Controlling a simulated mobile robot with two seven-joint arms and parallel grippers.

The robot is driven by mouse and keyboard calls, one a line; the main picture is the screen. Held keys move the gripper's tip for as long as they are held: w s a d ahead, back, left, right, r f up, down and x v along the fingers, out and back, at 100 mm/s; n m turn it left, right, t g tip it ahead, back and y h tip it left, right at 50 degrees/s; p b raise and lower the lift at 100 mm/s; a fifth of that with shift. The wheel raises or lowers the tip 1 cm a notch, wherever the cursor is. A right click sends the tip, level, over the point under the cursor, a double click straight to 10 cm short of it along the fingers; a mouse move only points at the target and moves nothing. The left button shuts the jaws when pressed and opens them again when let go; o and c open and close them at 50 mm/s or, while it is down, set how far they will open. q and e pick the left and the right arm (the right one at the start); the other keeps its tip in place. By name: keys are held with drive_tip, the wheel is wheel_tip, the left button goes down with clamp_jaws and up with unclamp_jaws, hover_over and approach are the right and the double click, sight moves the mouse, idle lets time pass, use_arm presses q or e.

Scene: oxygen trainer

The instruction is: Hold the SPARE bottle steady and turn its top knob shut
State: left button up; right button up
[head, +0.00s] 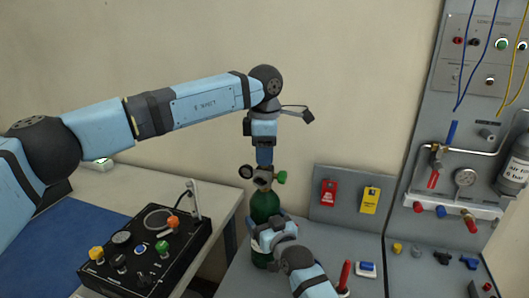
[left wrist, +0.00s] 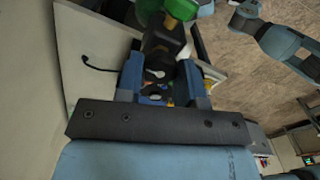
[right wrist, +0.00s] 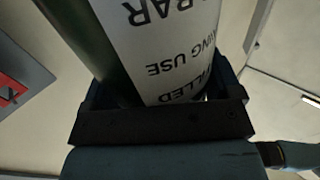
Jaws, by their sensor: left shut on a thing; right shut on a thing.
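A green bottle (head: 264,206), which I take as the SPARE one, stands upright on the grey bench. Its metal valve (head: 263,178) has a round gauge on the left and a green knob (head: 282,177) on the right; that knob also shows in the left wrist view (left wrist: 182,9). My left gripper (head: 264,162) points down from above and is shut on the bottle's top knob, which its fingers mostly hide. My right gripper (head: 264,238) is shut around the bottle's body. In the right wrist view its jaws (right wrist: 160,95) close on the bottle's white label (right wrist: 172,45).
A black control box (head: 146,250) with coloured knobs stands on the left table. Red (head: 328,193) and yellow (head: 370,200) tags hang on a grey board behind the bottle. A red-handled tool (head: 344,276) lies close to my right gripper. A wall panel with gauge and pipes is at right.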

use_arm(q)
drive_tip(key=shift+m, duration=0.3)
use_arm(e)
drive_tip(key=shift+f, duration=0.1)
use_arm(q)
drive_tip(key=o, duration=0.9)
drive_tip(key=shift+r, duration=0.1)
wheel_tip(320, 180, up, 12)
drive_tip(key=shift+a+f, duration=0.1)
use_arm(e)
drive_tip(key=o, duration=1.7)
